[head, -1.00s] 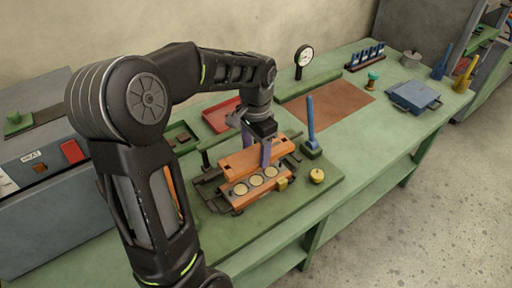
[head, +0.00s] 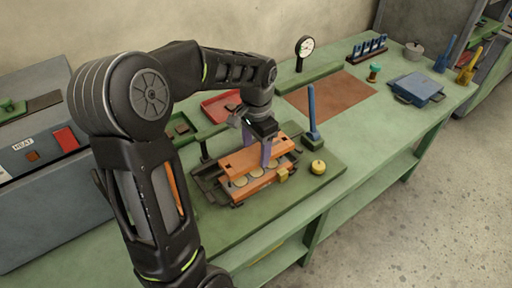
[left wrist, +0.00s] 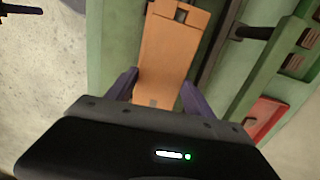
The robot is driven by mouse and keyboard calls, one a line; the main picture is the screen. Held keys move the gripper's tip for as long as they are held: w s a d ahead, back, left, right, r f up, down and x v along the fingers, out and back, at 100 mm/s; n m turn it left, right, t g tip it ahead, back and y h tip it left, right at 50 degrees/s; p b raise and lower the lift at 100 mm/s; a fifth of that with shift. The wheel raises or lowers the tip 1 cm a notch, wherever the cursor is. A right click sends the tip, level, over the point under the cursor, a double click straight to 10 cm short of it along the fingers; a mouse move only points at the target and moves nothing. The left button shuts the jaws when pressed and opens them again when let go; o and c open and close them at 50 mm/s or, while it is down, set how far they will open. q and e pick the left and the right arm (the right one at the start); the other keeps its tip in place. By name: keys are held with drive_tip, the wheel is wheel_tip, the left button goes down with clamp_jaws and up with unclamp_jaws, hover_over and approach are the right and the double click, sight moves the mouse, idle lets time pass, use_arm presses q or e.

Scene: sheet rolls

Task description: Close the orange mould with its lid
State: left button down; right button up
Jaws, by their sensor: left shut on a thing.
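The orange mould (head: 262,181) sits on a green board on the bench, with round pale discs showing along its near side. Its orange lid (head: 256,156) is over the back part of the mould and partly covers the discs. My left gripper (head: 268,158) is shut on the lid, its purple fingers on either side of it. In the left wrist view the lid (left wrist: 170,50) stretches away between the fingers and hides what is under it. I cannot tell whether lid and mould touch.
A yellow knob (head: 318,167) and a blue-handled upright tool (head: 313,115) stand right of the mould. A red tray (head: 221,106) lies behind it, and a grey heater box (head: 40,150) stands left. The brown mat (head: 330,97) is clear.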

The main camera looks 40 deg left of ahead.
sight(256, 172)
use_arm(q)
drive_tip(key=shift+f+b, duration=1.95)
drive_tip(key=shift+f, duration=0.95)
drive_tip(key=c, duration=0.6)
unclamp_jaws()
drive_tip(key=shift+d, duration=0.1)
drive_tip(key=shift+c, duration=0.2)
drive_tip(key=o, duration=0.3)
drive_tip(key=shift+s, duration=0.1)
drive_tip(key=shift+o, duration=0.2)
drive_tip(key=shift+f, duration=0.1)
wheel_tip(256, 172, up, 8)
drive_tip(key=shift+f, duration=0.1)
